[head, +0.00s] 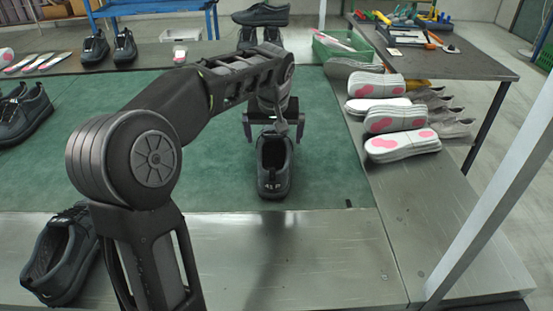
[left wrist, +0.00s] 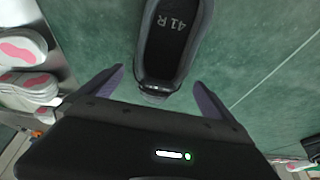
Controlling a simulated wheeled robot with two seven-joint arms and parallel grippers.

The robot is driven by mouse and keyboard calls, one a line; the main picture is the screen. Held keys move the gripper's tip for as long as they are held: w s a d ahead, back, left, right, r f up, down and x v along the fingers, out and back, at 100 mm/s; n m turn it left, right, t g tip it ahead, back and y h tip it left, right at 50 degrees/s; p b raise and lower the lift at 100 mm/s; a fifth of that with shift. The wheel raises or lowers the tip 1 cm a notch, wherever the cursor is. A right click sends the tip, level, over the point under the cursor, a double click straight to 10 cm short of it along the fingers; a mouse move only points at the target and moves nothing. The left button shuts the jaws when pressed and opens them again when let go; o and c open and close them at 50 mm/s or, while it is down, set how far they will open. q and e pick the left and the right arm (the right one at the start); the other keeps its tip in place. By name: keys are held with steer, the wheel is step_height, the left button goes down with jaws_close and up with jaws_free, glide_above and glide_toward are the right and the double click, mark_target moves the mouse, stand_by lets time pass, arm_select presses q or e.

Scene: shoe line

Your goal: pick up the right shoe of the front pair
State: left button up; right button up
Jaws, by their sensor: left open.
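A dark shoe (head: 273,182) stands upright on the green mat, its opening toward me. In the left wrist view the same shoe (left wrist: 172,72) shows "41 R" on its insole. My left gripper (head: 272,128) is above the far end of this shoe. In the left wrist view the open fingers (left wrist: 158,88) are on either side of the shoe's near end, with gaps on both sides and nothing held. Another dark shoe (head: 62,258) lies at the lower left, partly hidden by my left arm. My right gripper does not show.
The green mat (head: 335,170) is clear right of the shoe. Stacked white-and-pink soles (head: 402,143) stand on the right, near a green bin (head: 330,50). More dark shoes (head: 24,112) stand at the left. A metal edge (head: 300,245) runs along the front.

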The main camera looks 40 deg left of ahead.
mark_target(274, 156)
arm_select(q)
steer(key=shift+w+a+f, duration=0.15)
steer(key=shift+f, duration=0.45)
steer(key=x, duration=0.5)
steer(key=shift+w+a+f+b, duration=0.1)
steer(key=shift+b, duration=0.2)
steer(key=shift+c, duration=0.2)
steer(key=c, duration=1.7)
